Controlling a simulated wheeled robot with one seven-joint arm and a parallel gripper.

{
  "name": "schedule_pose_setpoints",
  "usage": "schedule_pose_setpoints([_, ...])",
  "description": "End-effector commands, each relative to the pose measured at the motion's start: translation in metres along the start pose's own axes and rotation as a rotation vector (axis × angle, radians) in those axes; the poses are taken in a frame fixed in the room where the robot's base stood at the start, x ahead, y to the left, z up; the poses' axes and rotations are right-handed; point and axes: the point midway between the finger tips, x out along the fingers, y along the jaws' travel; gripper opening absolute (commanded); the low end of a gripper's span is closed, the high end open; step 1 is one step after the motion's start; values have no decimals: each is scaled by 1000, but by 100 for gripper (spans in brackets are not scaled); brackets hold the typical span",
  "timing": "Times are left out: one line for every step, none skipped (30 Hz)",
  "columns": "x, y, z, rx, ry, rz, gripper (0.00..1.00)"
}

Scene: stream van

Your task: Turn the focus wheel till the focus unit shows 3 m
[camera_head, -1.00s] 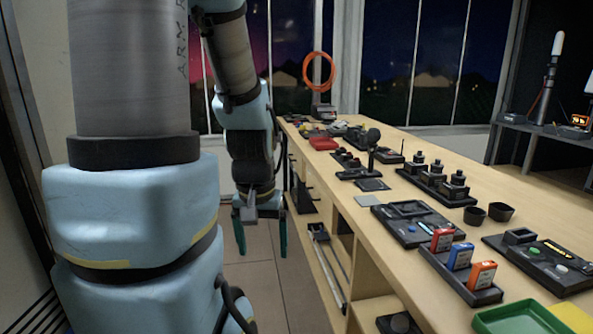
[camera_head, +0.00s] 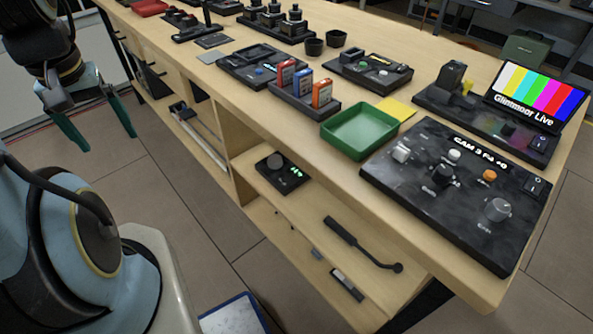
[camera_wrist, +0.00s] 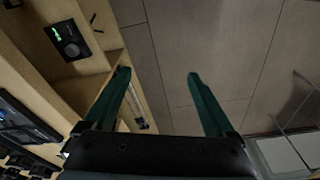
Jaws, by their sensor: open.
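The focus unit (camera_head: 288,179), a small black box with a round grey wheel (camera_head: 274,161) and a green lit display, sits on the shelf under the long bench. The display is too small to read. It also shows at the upper left of the wrist view (camera_wrist: 75,46). My gripper (camera_head: 103,132) is open and empty, with its two green fingers pointing down over the floor, left of the bench and well apart from the focus unit. In the wrist view my gripper (camera_wrist: 158,76) has only floor and the bench's side between its fingers.
The bench top (camera_head: 230,110) overhangs the shelf. A camera control panel (camera_head: 455,190), a green tray (camera_head: 360,130) and battery packs stand on top.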

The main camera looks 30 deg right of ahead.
Motion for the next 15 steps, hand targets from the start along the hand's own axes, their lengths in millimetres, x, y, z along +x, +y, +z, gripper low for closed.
schedule_pose_setpoints([0, 0, 0, 0, 0, 0, 90])
schedule_pose_setpoints([0, 0, 0, 0, 0, 0, 90])
schedule_pose_setpoints([0, 0, 0, 0, 0, 0, 90])
schedule_pose_setpoints([0, 0, 0, 0, 0, 0, 90])
schedule_pose_setpoints([0, 0, 0, 0, 0, 0, 90])
schedule_pose_setpoints([1, 0, 0, 1, 1, 0, 90])
schedule_pose_setpoints([3, 0, 0, 3, 3, 0, 90])
schedule_pose_setpoints([6, 1, -1, 9, 7, -1, 90])
schedule_pose_setpoints([14, 2, -4, 20, 17, -2, 90])
schedule_pose_setpoints([22, 4, -6, 34, 28, -3, 90])
schedule_pose_setpoints([32, 6, -9, 51, 43, -4, 90])
schedule_pose_setpoints([47, 9, -14, 79, 68, -4, 90])
schedule_pose_setpoints([61, 13, -19, 104, 91, -3, 90])
schedule_pose_setpoints([75, 18, -24, 133, 118, -2, 90])
schedule_pose_setpoints([95, 25, -32, 173, 158, 3, 90])
